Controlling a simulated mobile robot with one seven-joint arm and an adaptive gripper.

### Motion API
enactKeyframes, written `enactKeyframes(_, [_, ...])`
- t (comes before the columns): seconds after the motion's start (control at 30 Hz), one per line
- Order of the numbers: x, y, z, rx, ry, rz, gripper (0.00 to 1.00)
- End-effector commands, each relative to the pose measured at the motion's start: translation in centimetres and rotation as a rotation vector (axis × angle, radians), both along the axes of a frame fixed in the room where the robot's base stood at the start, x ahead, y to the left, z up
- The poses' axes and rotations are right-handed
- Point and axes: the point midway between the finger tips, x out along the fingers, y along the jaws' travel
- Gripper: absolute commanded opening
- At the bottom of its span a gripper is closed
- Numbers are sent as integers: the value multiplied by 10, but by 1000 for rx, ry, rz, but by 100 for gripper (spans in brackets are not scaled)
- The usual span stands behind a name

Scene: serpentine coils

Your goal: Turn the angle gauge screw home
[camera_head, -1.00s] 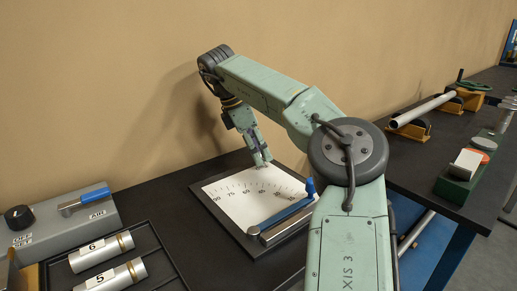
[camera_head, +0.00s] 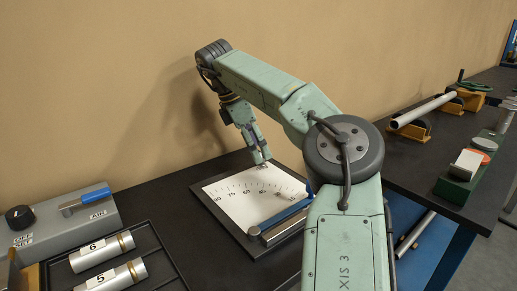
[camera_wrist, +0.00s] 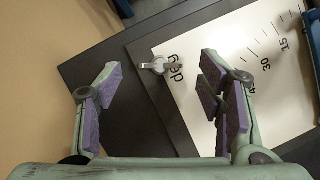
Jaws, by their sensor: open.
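The angle gauge (camera_head: 246,208) is a white plate with a degree scale on a dark base, lying on the black bench. Its blue-edged arm (camera_head: 283,217) lies across the lower right, partly hidden by my arm. In the wrist view, the screw (camera_wrist: 157,65) is a small grey wing-headed piece at the plate's edge, beside the printed "deg". My gripper (camera_wrist: 160,82) is open and empty, with the screw between the lines of its two purple-padded fingers and just beyond their tips. In the head view my gripper (camera_head: 262,161) is over the plate's far edge; the screw cannot be made out there.
A grey switch box (camera_head: 68,222) with a blue lever stands at the left. A black tray (camera_head: 160,262) with numbered cylinders is in front of it. The tan wall rises close behind the gauge. Pipe, stands and a green block (camera_head: 458,184) are on the right bench.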

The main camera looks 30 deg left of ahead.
Motion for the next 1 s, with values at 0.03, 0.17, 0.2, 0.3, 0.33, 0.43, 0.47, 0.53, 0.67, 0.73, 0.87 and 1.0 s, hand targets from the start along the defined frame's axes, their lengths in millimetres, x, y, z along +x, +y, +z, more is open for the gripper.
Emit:
enactKeyframes(0.03, [-3, 3, 9, 2, -2, 0, 62])
enactKeyframes(0.17, [-9, 10, 30, 3, -3, 1, 62])
enactKeyframes(0.2, [-11, 11, 36, 3, -3, 0, 62])
enactKeyframes(0.3, [-15, 15, 49, 3, -2, -1, 62])
enactKeyframes(0.33, [-15, 15, 51, 3, -2, -1, 62])
enactKeyframes(0.43, [-17, 17, 57, 2, -2, 0, 62])
enactKeyframes(0.47, [-17, 17, 58, 2, -2, 0, 62])
enactKeyframes(0.53, [-17, 17, 59, 2, -2, 0, 62])
enactKeyframes(0.67, [-17, 17, 59, 2, -2, 0, 62])
enactKeyframes(0.73, [-17, 17, 59, 2, -2, 0, 62])
enactKeyframes(0.87, [-17, 17, 59, 2, -2, 0, 62])
enactKeyframes(1.0, [-17, 17, 59, 2, -2, 0, 62])
